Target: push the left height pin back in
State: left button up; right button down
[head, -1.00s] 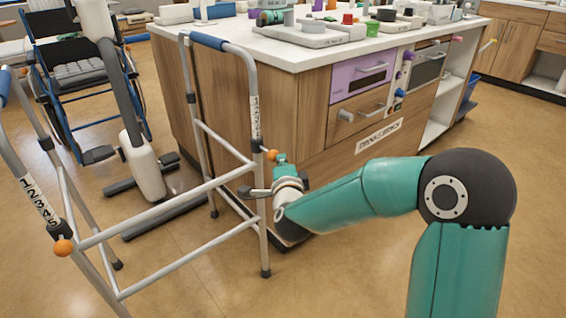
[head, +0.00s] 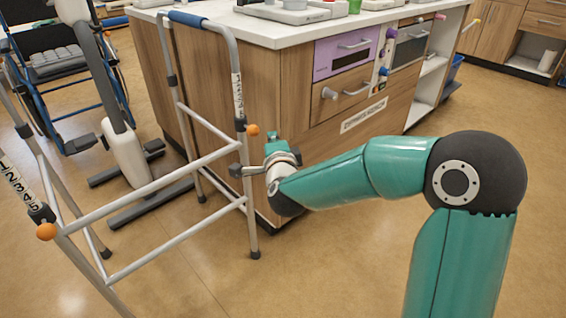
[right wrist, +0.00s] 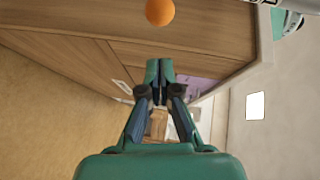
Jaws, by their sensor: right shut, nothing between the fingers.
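A grey walking frame (head: 150,187) with blue hand grips stands upright on the floor. One orange height pin (head: 252,129) sticks out of its leg at picture right, below a numbered strip. Another orange pin (head: 46,231) sits on the leg at picture left. My right gripper (head: 272,138) is shut and empty, just right of and slightly below the right-hand pin, apart from it. In the right wrist view an orange ball-shaped pin (right wrist: 159,12) shows at the top edge, beyond the closed fingertips (right wrist: 159,69). My left gripper is out of view.
A wooden cabinet island (head: 285,90) with a white top stands right behind the frame. A wheelchair (head: 60,70) and a grey stand with a white column (head: 128,160) are at the left. Open floor (head: 340,250) lies in front of the island.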

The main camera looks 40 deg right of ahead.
jog(key=p+v, duration=0.2)
jog(key=v, duration=0.7)
jog(key=shift+s+a, duration=0.25)
jog(key=shift+r, duration=0.1)
